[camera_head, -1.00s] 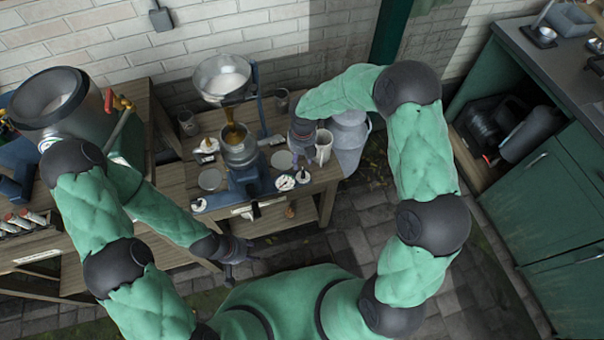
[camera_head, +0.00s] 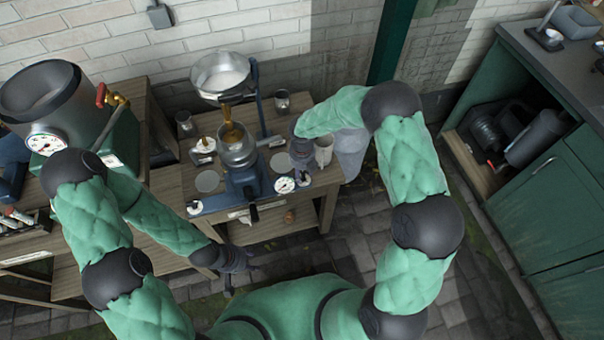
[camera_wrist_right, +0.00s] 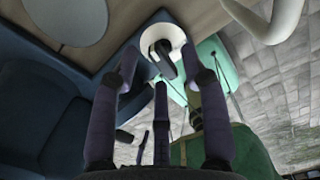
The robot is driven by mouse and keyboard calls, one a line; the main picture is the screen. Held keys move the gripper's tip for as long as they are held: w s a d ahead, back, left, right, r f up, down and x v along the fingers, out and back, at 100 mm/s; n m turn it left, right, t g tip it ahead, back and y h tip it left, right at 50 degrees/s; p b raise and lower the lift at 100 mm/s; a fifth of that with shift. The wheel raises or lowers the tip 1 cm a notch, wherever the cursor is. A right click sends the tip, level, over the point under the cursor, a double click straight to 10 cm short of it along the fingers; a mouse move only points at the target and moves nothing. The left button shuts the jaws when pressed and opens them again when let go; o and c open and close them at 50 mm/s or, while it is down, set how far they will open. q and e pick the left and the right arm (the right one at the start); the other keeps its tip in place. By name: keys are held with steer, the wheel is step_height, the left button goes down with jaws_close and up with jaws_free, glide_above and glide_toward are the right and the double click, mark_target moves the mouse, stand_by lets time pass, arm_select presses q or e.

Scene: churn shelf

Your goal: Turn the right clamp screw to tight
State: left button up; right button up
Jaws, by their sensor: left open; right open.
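The right clamp screw (camera_head: 304,178), a dark knob on a white round disc, sits at the right front corner of the blue machine base. In the right wrist view, its dark knob (camera_wrist_right: 165,58) shows between and just beyond my fingertips. My right gripper (camera_head: 302,160) is open above it, fingers pointing down; I cannot tell whether any finger touches it. A similar left clamp screw (camera_head: 194,207) sits at the base's left front. My left gripper (camera_head: 246,268) is open and empty, low in front of the table.
The blue churn stand (camera_head: 245,185) with its metal bowl (camera_head: 237,150) stands left of my right gripper. A large milk can (camera_head: 350,148) stands at the right, partly behind my arm.

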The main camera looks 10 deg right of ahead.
steer(key=shift+f, duration=0.2)
jaws_close()
stand_by(0.3)
steer(key=m+p, duration=0.1)
steer(key=m, duration=0.2)
steer(key=shift+m, duration=0.3)
steer(key=m+p, duration=0.1)
steer(key=m, duration=0.2)
steer(key=shift+w+m, duration=0.1)
steer(key=shift+m, duration=0.2)
steer(key=m, duration=0.4)
steer(key=shift+d+m, duration=0.1)
steer(key=shift+m, duration=2.2)
steer(key=shift+d, duration=0.1)
